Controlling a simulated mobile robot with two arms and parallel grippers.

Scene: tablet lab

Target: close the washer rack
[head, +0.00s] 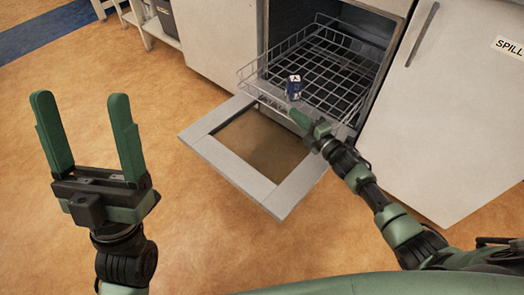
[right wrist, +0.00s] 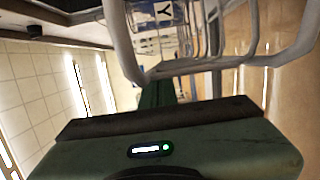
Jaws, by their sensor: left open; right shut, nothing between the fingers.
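The wire washer rack (head: 345,75) sticks part-way out of the washer's dark opening, above the lowered door (head: 275,197). A small dark blue and white item (head: 294,88) with a letter stands at the rack's front. My right gripper (head: 298,116) is shut and empty at the rack's front edge, above the door. In the right wrist view the rack's wires (right wrist: 215,64) rise close beyond my right gripper's shut fingers (right wrist: 157,92); I cannot tell whether they touch. My left gripper (head: 80,98) is open and empty, well left of the door.
White cabinet fronts flank the washer, one on the left (head: 215,45) and one with a handle on the right (head: 450,110). A white shelf with a grey bin (head: 166,18) stands at the far left. The orange floor left of the door is clear.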

